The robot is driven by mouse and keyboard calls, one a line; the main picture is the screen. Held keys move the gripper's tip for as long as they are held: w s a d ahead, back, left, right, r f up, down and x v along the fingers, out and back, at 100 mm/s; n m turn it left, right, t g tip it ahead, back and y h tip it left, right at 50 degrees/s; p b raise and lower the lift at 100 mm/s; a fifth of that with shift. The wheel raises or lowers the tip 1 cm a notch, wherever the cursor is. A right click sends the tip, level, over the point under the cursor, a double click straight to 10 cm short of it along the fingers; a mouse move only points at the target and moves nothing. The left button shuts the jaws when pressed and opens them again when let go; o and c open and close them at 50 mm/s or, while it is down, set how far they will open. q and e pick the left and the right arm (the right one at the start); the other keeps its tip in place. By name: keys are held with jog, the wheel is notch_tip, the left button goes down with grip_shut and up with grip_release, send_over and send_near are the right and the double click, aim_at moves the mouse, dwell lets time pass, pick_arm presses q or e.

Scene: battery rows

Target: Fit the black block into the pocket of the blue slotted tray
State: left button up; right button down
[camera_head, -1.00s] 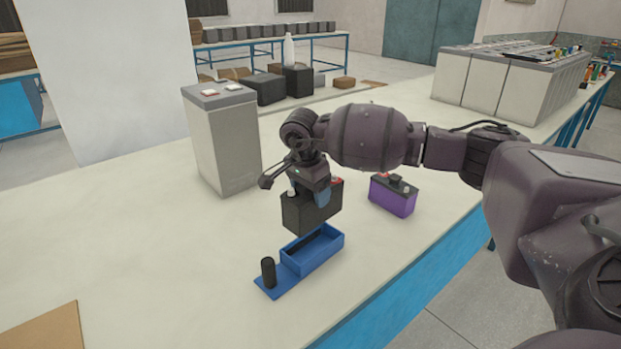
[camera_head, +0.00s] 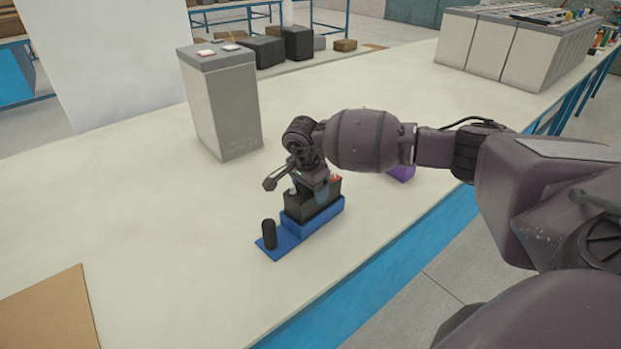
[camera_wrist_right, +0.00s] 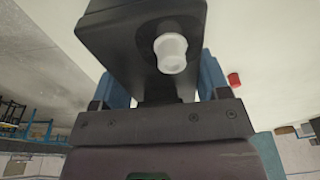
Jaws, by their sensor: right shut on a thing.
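The black block (camera_head: 312,205) is a battery-like box with a pale cap and a red cap on top. It sits upright with its lower part inside the pocket of the blue slotted tray (camera_head: 312,224); whether it touches the pocket floor is hidden. A black cylinder (camera_head: 269,234) stands at the tray's left end. My right gripper (camera_head: 318,190) is shut on the block's top from above. In the right wrist view, the block (camera_wrist_right: 115,38) and its white cap (camera_wrist_right: 171,52) show between the blue fingers. My left gripper is not in view.
A purple battery (camera_head: 402,173) stands behind and to the right, mostly hidden by my arm. A tall grey battery (camera_head: 222,105) stands behind left. A brown board (camera_head: 50,315) lies at the lower left. The white table (camera_head: 130,200) left of the tray is clear.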

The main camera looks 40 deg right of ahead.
jog(key=shift+w+f, duration=0.1)
jog(key=shift+f, duration=0.45)
jog(key=shift+f, duration=0.2)
jog(key=shift+c, duration=0.6)
grip_release()
jog(key=r, duration=0.4)
jog(key=a+r, duration=0.1)
jog(key=r, duration=0.3)
jog(key=a+r, duration=0.1)
jog(key=r, duration=0.3)
jog(key=shift+s+p, duration=0.3)
jog(key=shift+p, duration=0.05)
